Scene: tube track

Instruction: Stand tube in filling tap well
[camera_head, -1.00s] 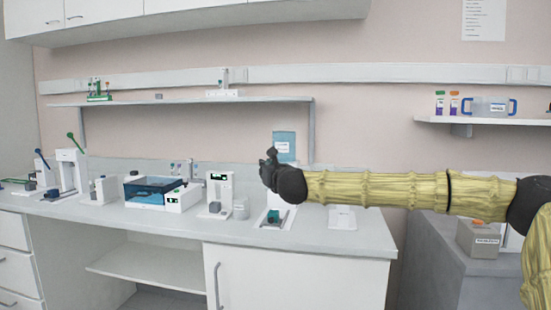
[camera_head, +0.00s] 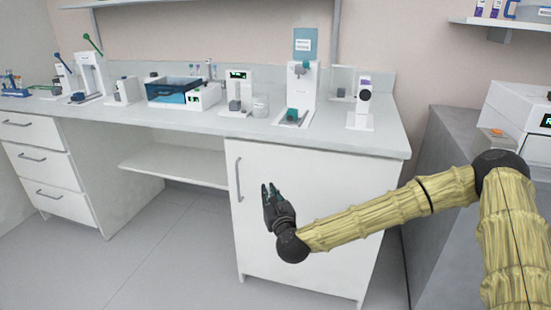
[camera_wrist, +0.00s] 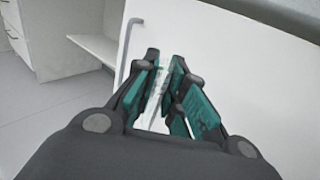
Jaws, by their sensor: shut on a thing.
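My gripper (camera_head: 268,192) is in front of the white cabinet door, below the counter top in the picture. In the wrist view its teal-padded fingers (camera_wrist: 164,78) are shut on a pale, translucent tube (camera_wrist: 156,92). Most of the tube is hidden by the fingers, and its tilt is hard to tell. The well opening is too small to make out. My gripper is well apart from the stand.
The counter top (camera_head: 215,128) holds a white unit with a green display (camera_head: 238,92), a round clear container (camera_head: 260,106), a blue-lidded bath (camera_head: 172,90) and a white device with a round dark face (camera_head: 361,103). The cabinet door handle (camera_head: 238,178) stands out beside my gripper.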

